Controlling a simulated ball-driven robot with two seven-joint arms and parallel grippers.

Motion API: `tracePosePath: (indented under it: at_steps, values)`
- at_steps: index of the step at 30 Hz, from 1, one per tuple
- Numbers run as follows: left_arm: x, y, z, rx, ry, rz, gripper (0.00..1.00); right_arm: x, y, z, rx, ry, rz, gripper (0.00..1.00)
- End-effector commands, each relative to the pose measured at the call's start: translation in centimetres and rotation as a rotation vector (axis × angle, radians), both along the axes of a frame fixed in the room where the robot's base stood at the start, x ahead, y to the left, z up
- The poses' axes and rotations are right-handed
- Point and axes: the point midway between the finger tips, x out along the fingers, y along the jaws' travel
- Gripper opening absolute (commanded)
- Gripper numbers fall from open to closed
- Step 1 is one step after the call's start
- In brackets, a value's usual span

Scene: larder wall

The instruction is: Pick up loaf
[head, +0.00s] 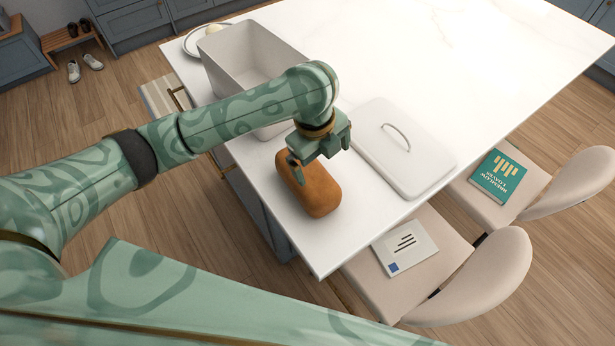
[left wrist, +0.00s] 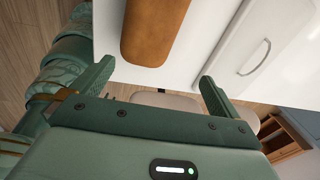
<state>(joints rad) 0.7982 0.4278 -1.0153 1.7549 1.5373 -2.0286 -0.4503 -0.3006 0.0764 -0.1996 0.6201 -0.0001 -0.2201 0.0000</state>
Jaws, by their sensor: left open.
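The loaf (head: 317,193) is brown and oblong with rounded edges. It lies on the white counter near its front edge in the head view. My left gripper (head: 319,151) is above the far end of the loaf and hides part of it. In the left wrist view the loaf (left wrist: 153,30) shows at the top, beyond the open, empty fingers of the left gripper (left wrist: 155,80). I cannot tell from these views whether a finger touches the loaf. My right gripper is in neither view.
A white lid with a handle (head: 425,165) lies right of the loaf. An open white bin (head: 222,75) stands behind my left arm, near a plate (head: 190,44). Chairs holding a teal book (head: 498,177) and a paper (head: 405,248) stand along the counter (head: 430,60), whose far part is clear.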

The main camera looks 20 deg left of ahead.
Motion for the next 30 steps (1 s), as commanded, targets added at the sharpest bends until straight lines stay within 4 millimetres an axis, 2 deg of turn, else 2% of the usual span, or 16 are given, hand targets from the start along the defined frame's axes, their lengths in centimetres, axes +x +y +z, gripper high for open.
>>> tracePosePath:
  at_steps: [1,3,6,8,11,18,21,30]
  values:
    - [1.1,1.3,1.0,0.049,0.018,-0.035,1.0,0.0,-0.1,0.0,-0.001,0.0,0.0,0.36]
    - [1.9,2.6,2.0,0.092,0.053,-0.073,1.0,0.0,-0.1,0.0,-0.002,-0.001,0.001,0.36]
    - [2.5,3.8,2.8,0.123,0.085,-0.099,1.0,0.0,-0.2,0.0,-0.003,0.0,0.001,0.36]
    - [2.6,4.0,2.7,0.13,0.095,-0.107,1.0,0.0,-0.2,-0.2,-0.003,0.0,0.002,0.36]
    - [2.5,4.1,0.9,0.131,0.103,-0.109,1.0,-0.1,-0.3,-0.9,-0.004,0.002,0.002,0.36]
    - [2.5,4.0,-5.2,0.128,0.103,-0.108,1.0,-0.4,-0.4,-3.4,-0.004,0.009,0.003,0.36]
    - [2.5,4.0,-6.9,0.127,0.1,-0.107,1.0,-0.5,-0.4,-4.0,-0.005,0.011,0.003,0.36]
    - [2.6,4.0,-9.1,0.127,0.098,-0.108,1.0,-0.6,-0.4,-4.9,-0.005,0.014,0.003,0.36]
